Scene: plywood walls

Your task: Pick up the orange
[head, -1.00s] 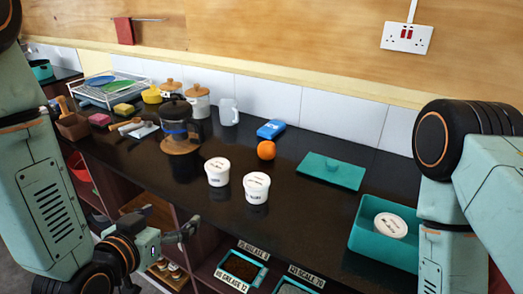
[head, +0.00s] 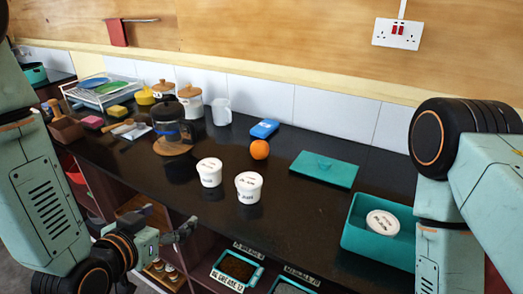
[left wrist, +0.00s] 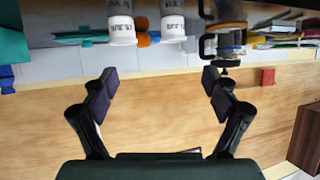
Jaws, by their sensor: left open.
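The orange (head: 259,149) sits on the black counter (head: 290,222), behind two white tubs and in front of a blue box. In the left wrist view the orange (left wrist: 143,39) shows partly, between the two tubs that hide some of it. My left gripper (head: 184,233) is open and empty, low in front of the counter's front edge and well short of the orange. Its two fingers (left wrist: 158,80) stand apart in the left wrist view. My right arm shows at the right of the head view, but its gripper is out of view.
Two white tubs (head: 209,172) (head: 248,187) stand in front of the orange. A coffee press (head: 172,125) stands to its left, a blue box (head: 265,128) behind it.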

